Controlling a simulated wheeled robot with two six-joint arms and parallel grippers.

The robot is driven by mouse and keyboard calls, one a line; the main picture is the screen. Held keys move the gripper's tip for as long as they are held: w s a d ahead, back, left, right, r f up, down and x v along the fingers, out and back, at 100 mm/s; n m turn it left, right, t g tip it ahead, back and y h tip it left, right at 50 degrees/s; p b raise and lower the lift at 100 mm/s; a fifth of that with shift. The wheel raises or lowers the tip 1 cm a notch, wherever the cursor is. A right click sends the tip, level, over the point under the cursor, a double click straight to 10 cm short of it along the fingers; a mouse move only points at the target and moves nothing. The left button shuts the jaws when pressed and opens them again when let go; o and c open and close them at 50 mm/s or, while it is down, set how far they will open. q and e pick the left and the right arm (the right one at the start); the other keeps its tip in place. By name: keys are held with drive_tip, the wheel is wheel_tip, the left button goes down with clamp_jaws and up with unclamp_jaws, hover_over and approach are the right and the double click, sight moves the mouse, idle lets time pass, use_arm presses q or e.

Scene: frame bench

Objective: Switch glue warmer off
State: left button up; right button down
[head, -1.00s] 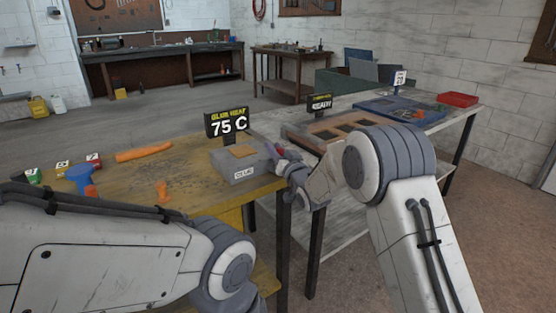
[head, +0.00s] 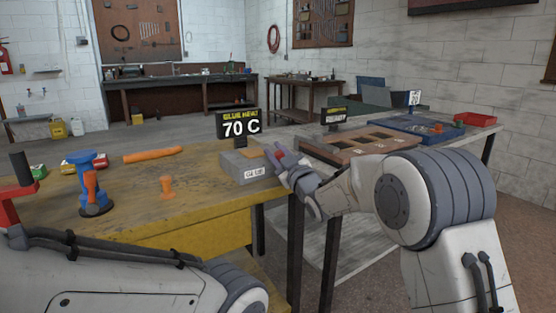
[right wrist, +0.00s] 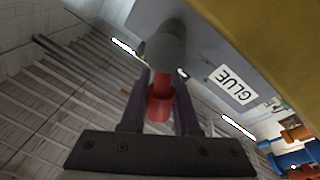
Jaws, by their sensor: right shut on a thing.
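The glue warmer (head: 236,168) is a grey box labelled GLUE at the right end of the yellow bench. A black sign (head: 238,125) behind it reads GLUE HEAT 70 C. My right gripper (head: 284,162) is at the box's right side. In the right wrist view, its fingers (right wrist: 160,98) are shut on a red switch lever (right wrist: 158,104) that sticks out from a grey round mount (right wrist: 166,42) on the box. The fingers partly hide the lever. My left gripper is out of view.
On the yellow bench (head: 135,205) lie an orange bar (head: 153,155), an orange peg (head: 167,186), a blue tool (head: 85,163) and a red piece with a black handle (head: 18,165). A second table to the right holds a brown tray (head: 345,150), a blue tray and a red bin (head: 475,119).

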drive_tip(key=shift+s+a+f+n, duration=0.1)
drive_tip(key=shift+a+f+n, duration=0.05)
drive_tip(key=shift+n, duration=0.25)
drive_tip(key=c, duration=0.6)
unclamp_jaws()
drive_tip(key=shift+c, duration=0.2)
drive_tip(key=v, duration=1)
drive_tip(key=shift+s, duration=0.2)
